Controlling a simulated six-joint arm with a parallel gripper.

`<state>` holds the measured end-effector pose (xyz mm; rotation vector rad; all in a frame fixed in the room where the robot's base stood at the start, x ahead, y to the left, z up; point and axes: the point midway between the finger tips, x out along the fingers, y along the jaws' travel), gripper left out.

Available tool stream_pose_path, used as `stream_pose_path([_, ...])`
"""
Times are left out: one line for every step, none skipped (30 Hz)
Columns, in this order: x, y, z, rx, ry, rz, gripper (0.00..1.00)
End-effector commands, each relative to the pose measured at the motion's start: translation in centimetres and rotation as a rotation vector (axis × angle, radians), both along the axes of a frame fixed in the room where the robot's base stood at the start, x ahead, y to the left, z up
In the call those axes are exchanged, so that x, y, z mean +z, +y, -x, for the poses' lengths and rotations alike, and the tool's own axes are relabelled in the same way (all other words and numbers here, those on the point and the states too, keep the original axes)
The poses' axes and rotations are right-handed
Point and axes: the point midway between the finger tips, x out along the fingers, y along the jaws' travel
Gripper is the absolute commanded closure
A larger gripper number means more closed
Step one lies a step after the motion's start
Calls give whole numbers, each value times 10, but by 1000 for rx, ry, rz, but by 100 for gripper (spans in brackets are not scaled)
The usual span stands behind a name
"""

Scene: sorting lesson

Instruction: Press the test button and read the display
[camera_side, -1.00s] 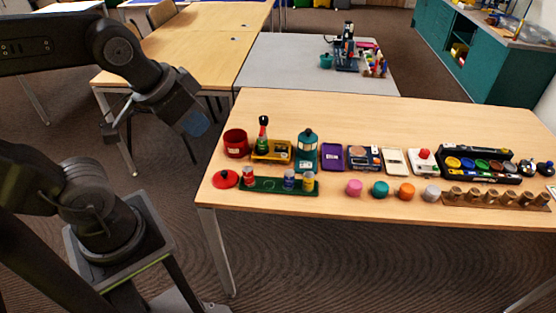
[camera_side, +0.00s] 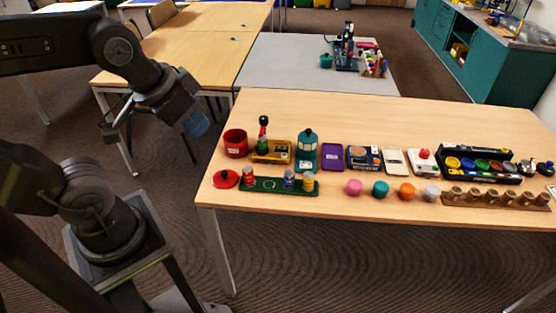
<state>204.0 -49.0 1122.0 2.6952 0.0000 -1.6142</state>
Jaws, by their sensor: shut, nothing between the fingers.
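A white box with a red dome button (camera_side: 424,155) stands on the wooden table, right of the middle. To its left are a flat cream-coloured unit (camera_side: 396,162) and a dark blue device (camera_side: 364,158) with a round brownish top. A yellow unit (camera_side: 272,150) with a dark, screen-like patch stands further left. Which of these carries the test button or the display is too small to tell, and no reading is legible. My gripper (camera_side: 195,123) is shut and empty, hanging in the air left of the table, well away from all of these.
A red pot (camera_side: 236,143), a red lid (camera_side: 226,179), a teal lantern (camera_side: 307,148), a purple tray (camera_side: 332,157) and a green rack (camera_side: 270,185) with small cans fill the left. Coloured pucks (camera_side: 381,188) line the front. A black paint tray (camera_side: 480,165) and wooden holder (camera_side: 495,198) stand right. The table's back strip is clear.

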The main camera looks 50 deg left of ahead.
Motion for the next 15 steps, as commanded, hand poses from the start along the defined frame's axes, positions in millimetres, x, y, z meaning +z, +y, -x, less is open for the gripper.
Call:
stream_pose_path([0,0,0,0,0,0,100])
stream_pose_path([0,0,0,0,0,0,100])
stream_pose_path([0,0,0,0,0,0,100])
stream_pose_path([0,0,0,0,0,0,100])
stream_pose_path([0,0,0,0,0,-1,100])
stream_pose_path([0,1,-2,1,-1,-5,100])
stream_pose_path([0,2,-3,3,-3,-10,100])
stream_pose_path([1,4,-6,4,-6,-17,100])
stream_pose_path([1,6,-11,8,-11,-31,100])
stream_pose_path([1,9,-16,11,-15,-44,100])
stream_pose_path([1,13,-22,13,-21,-61,100])
stream_pose_path([2,18,-32,16,-31,-88,100])
stream_pose_path([2,23,-40,17,-40,-110,100])
stream_pose_path([2,28,-50,18,-51,-135,100])
stream_pose_path([2,35,-63,17,-64,-169,100])
